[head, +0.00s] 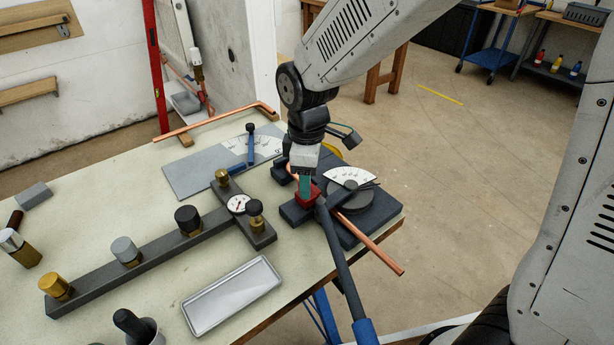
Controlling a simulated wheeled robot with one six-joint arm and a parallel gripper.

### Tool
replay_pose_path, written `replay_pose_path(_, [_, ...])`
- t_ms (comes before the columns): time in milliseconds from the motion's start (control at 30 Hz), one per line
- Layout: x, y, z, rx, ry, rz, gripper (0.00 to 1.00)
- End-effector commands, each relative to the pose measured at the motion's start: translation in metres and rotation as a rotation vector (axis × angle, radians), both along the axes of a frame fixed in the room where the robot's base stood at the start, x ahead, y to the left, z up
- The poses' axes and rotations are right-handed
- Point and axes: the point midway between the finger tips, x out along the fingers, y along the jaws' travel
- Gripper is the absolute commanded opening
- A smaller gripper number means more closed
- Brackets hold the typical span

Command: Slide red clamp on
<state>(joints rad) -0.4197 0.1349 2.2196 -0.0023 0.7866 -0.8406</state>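The red clamp (310,197) sits low on the dark bending fixture (362,225) at the table's right end, beside the round grey former (350,196). My gripper (305,192) points down right at the clamp, with a teal finger in front of part of it. The far finger and the gap between the fingers are hidden, so its grip on the clamp is unclear. A straight copper pipe (385,257) runs across the fixture past the clamp and sticks out over the table's front right edge. Whether the clamp touches the pipe cannot be seen.
A long lever (340,258) with a blue grip reaches toward me from the fixture. A dark gauge bar (150,262) with several knobs, a grey tray (232,296) and a blue-grey scale plate (205,174) lie left. A bent copper pipe (215,121) lies at the back.

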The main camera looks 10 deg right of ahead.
Motion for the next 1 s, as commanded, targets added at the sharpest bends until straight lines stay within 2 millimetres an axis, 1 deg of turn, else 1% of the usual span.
replay_pose_path(167, [0.0, 0.002, 0.001, 0.001, 0.0, 0.002, 0.49])
replay_pose_path(267, [0.0, 0.002, 0.008, 0.002, -0.002, 0.002, 0.49])
replay_pose_path(500, [0.001, 0.001, 0.049, 0.002, -0.004, 0.0, 0.49])
replay_pose_path(600, [0.001, 0.0, 0.063, 0.002, -0.003, -0.001, 0.49])
replay_pose_path(700, [0.001, 0.0, 0.073, 0.002, -0.002, -0.001, 0.49])
replay_pose_path(800, [0.0, 0.0, 0.077, 0.0, 0.0, -0.001, 0.49])
replay_pose_path(1000, [0.0, 0.0, 0.078, 0.0, 0.001, -0.001, 0.49])
